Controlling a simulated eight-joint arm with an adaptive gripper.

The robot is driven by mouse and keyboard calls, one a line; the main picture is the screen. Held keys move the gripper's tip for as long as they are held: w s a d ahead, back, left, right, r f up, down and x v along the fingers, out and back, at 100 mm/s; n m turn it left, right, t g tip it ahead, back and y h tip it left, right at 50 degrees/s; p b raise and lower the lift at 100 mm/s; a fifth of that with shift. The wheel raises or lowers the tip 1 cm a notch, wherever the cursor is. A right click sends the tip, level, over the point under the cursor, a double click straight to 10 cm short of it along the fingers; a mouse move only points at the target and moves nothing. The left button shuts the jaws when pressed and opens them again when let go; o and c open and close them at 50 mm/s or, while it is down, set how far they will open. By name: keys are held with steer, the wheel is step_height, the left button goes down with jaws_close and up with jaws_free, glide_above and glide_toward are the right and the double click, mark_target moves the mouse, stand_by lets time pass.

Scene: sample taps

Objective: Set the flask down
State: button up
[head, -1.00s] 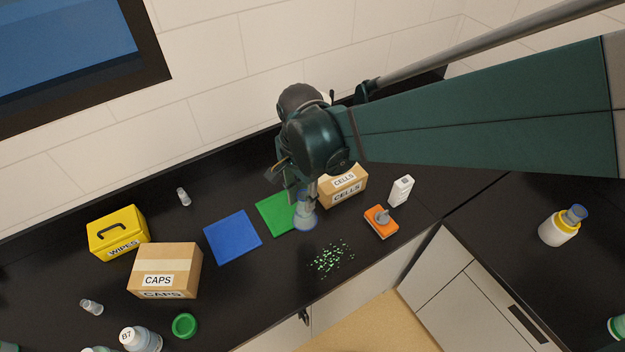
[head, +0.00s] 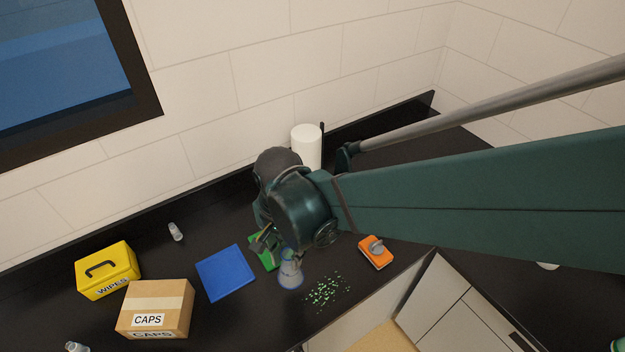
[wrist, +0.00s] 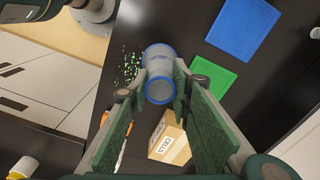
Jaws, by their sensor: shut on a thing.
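The flask (head: 290,273) is clear glass with a bluish tint and a blue-edged base. My gripper (wrist: 158,84) is shut on it, with one finger on each side in the wrist view, where the flask (wrist: 160,62) points away from the camera. In the head view the flask is below my gripper (head: 281,246), just right of and in front of the green mat (head: 267,259). My wrist hides much of that mat. I cannot tell whether the flask's base touches the dark counter.
A blue mat (head: 226,273) lies left of the green one. Green bits (head: 328,291) are scattered right of the flask. An orange item (head: 376,253) is farther right. The CELLS box (wrist: 169,138) shows in the wrist view. The CAPS box (head: 156,309) and yellow WIPES box (head: 107,270) stand left.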

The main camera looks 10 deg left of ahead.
mark_target(291, 274)
steer(key=shift+f, duration=2.75)
steer(key=shift+f, duration=0.1)
steer(key=shift+f, duration=2)
steer(key=shift+f+b, duration=0.2)
steer(key=shift+b, duration=0.1)
steer(key=o, duration=0.8)
steer(key=shift+r, duration=0.1)
steer(key=shift+r, duration=0.2)
steer(key=shift+r+p, duration=0.45)
steer(key=shift+r, duration=5.45)
